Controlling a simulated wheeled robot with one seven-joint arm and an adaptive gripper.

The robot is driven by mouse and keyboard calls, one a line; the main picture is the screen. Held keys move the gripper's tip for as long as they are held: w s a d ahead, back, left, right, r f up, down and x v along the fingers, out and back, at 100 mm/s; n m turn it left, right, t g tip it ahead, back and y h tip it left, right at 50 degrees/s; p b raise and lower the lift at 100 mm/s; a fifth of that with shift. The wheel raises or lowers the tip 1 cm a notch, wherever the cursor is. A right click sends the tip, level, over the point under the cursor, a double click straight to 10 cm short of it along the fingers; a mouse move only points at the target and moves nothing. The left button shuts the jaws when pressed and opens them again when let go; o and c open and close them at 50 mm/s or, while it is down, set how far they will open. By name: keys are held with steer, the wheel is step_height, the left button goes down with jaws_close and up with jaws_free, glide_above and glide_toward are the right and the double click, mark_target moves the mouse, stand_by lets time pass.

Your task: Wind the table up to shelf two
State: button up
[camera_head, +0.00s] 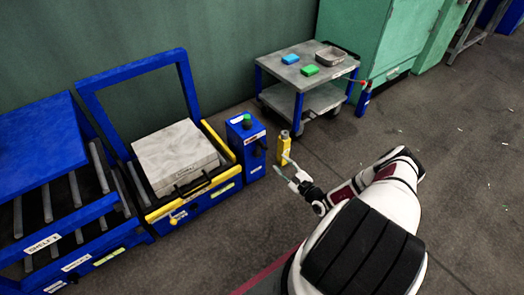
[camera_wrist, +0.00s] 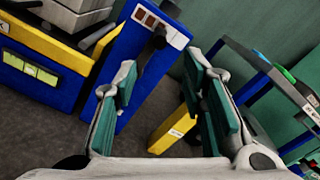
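The lift table (camera_head: 197,194) has a yellow-edged frame on a blue base, with a pale, stone-like slab (camera_head: 175,153) on it. Left of it stands a blue rack with rollers, whose front bears a label reading "SHELF 1" (camera_head: 42,243); a lower label is too small to read surely. A blue control box (camera_head: 240,139) with a green button stands right of the table. A dark crank or knob (camera_wrist: 153,52) sticks out from this box in the wrist view. My gripper (camera_head: 281,165) is open and empty, its green-padded fingers (camera_wrist: 163,78) apart, facing the box without visible contact.
A yellow post (camera_head: 284,148) stands beside the box, close to my gripper; it also shows low in the wrist view (camera_wrist: 172,130). A grey cart (camera_head: 309,73) with blue and green blocks and a metal tray stands behind. The floor at right is largely clear.

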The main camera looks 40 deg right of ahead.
mark_target(259, 142)
steer(key=w+b, duration=0.1)
steer(key=w, duration=0.3)
steer(key=w+b, duration=0.1)
steer(key=w, duration=0.4)
steer(key=w+b, duration=0.2)
steer(key=w, duration=0.2)
steer(key=shift+w+a+r, duration=0.1)
steer(key=shift+w+a, duration=0.15)
jaws_close()
